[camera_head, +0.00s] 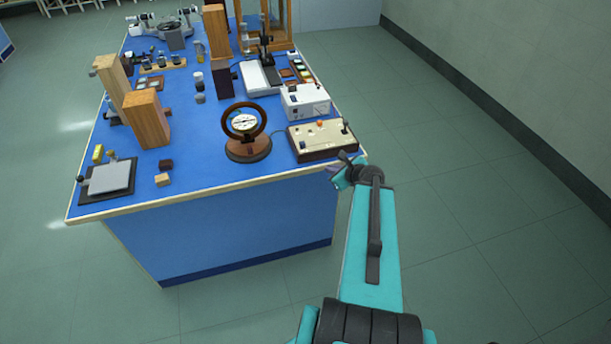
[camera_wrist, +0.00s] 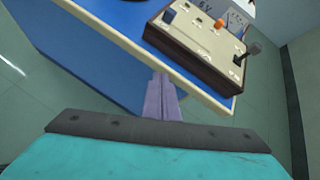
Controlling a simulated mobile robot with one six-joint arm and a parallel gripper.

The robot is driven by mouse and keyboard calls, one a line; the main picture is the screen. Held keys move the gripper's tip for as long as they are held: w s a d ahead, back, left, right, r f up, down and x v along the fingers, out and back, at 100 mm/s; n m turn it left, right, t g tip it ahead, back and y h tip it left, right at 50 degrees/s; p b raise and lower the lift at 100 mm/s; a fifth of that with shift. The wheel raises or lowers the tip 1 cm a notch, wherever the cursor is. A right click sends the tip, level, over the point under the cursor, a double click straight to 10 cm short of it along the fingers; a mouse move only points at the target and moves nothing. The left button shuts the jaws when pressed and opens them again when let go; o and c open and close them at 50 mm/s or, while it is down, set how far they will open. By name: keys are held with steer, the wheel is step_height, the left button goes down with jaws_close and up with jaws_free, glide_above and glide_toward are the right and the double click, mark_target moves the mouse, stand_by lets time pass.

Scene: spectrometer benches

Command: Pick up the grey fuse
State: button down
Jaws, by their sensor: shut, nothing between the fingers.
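I cannot pick out the grey fuse for certain in either view; small parts on the bench are too small to tell. My gripper (camera_head: 334,172) is at the near right corner of the blue bench (camera_head: 205,180), in front of a cream-topped control box (camera_head: 308,137). In the wrist view my gripper's purple fingers (camera_wrist: 162,98) are together, with nothing seen between them. They are beside the bench's pale edge, just short of the control box (camera_wrist: 195,42). The box has an orange knob, a blue knob and a dark lever on top.
A wooden ring instrument with a dial (camera_head: 246,130) stands left of the control box. A white instrument (camera_head: 305,101) stands behind it. Wooden blocks (camera_head: 147,118) and a dark square plate (camera_head: 107,178) are at the left. The floor right of the bench is clear.

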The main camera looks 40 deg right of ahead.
steer(key=s+d+r+m+t+h+p, duration=0.1)
steer(key=s+d+r+m+h+p, duration=0.1)
steer(key=d+r+m, duration=0.4)
steer(key=s+d+r+h, duration=0.1)
steer(key=s+d+r, duration=0.1)
steer(key=d+r, duration=0.3)
steer(key=shift+s+d+r+p, duration=0.2)
steer(key=shift+s+d+p, duration=0.05)
steer(key=shift+p, duration=0.05)
